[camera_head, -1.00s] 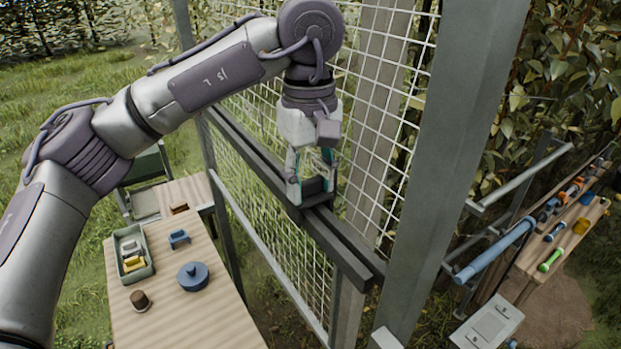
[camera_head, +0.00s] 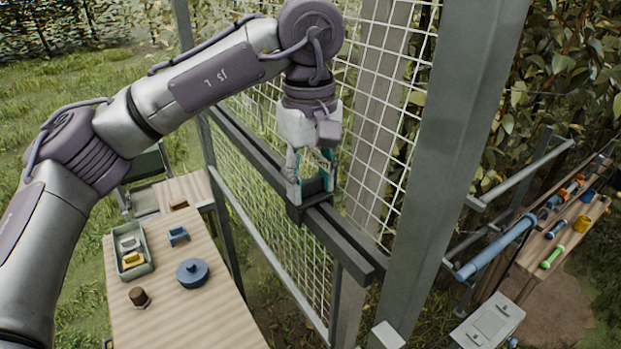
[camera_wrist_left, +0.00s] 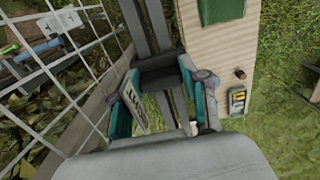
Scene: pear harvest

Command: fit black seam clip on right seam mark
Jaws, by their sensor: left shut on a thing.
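My left gripper (camera_head: 311,188) is shut on the black seam clip (camera_head: 318,203), a dark U-shaped block. The clip sits at the dark double rail (camera_head: 340,240) along the wire mesh panel and appears to straddle it. I cannot tell whether it is fully seated. In the left wrist view the clip (camera_wrist_left: 160,73) lies between the teal-padded fingers (camera_wrist_left: 160,108), with the rail (camera_wrist_left: 147,25) running away beyond it. I cannot make out the right seam mark. My right gripper is not in view.
A wooden table (camera_head: 205,315) at lower left carries a grey-green tray (camera_head: 150,258), a blue clip-like piece (camera_head: 178,235), a round blue pot (camera_head: 193,273) and a brown knob (camera_head: 139,297). A thick grey post (camera_head: 450,130) stands right of the rail. A tool shelf (camera_head: 572,240) is at far right.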

